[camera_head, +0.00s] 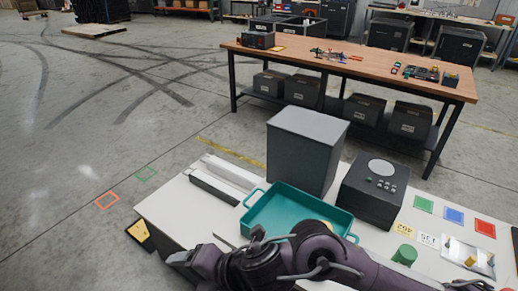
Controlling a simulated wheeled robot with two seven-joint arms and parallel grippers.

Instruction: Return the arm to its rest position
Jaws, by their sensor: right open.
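My right arm (335,262) comes in from the lower right and reaches left across the front of the white table (165,212). My right gripper (180,259) is at its left end, open, at the table's near left edge. I see nothing between its fingers. The arm's wrist passes in front of the teal tray (262,212) and hides its near side. From this view I cannot tell whether the arm touches the tray. My left gripper is not in view.
A tall grey box (300,150) and a black device (372,190) with a round pale top stand behind the tray. White bars (222,180) lie at the left. Floor to the left is open.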

